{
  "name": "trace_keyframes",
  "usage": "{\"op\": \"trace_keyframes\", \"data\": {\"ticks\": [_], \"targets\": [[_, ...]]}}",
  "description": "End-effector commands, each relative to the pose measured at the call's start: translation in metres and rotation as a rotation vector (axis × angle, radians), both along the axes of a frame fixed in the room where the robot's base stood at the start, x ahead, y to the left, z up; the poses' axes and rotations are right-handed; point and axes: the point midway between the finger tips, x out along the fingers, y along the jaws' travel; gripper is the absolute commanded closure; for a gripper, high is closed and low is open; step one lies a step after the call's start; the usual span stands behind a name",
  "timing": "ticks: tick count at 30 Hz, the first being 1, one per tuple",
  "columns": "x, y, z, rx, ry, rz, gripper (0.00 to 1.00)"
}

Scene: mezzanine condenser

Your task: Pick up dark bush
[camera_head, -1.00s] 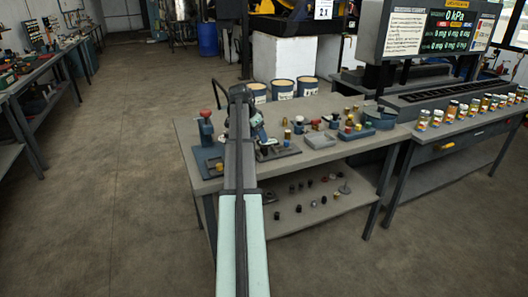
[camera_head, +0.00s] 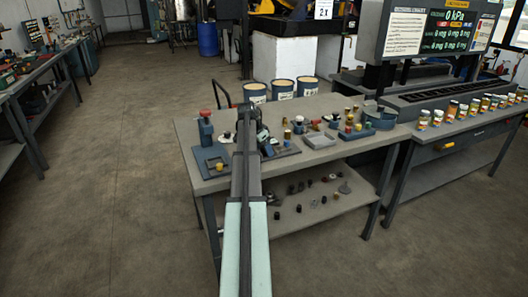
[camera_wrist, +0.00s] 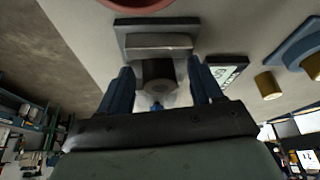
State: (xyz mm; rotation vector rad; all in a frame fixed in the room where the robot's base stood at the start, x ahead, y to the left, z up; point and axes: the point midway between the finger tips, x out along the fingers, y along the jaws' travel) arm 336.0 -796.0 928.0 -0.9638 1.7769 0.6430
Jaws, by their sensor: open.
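A dark round piece with a hole in its end, which looks like the dark bush (camera_wrist: 159,76), shows in the wrist view between my fingers. It is in front of a grey stepped block (camera_wrist: 157,42). My gripper (camera_wrist: 161,88) is open, with one blue finger on each side of the dark piece. I cannot tell whether either finger touches it. In the head view my arm hides most of the gripper and the dark piece over the left part of the workbench (camera_head: 300,160).
A red-topped blue press (camera_head: 206,128) stands left of my arm. The lower shelf (camera_head: 320,212) holds several dark pieces. Brass cylinders (camera_wrist: 266,85) lie right in the wrist view.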

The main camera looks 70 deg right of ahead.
Motion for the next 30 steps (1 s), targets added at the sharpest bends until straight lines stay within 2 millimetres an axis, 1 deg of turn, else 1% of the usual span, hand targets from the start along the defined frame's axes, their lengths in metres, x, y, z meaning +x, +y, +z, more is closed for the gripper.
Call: {"op": "trace_keyframes", "data": {"ticks": [3,4,23,30], "targets": [[-0.0001,0.0001,0.0004,0.000,0.000,0.000,0.35],[-0.0001,0.0001,0.0004,0.000,0.000,0.000,0.37],[0.0000,0.0002,0.0008,0.000,0.000,0.000,0.96],[0.0000,0.0000,0.0021,0.000,0.000,0.000,0.97]]}}
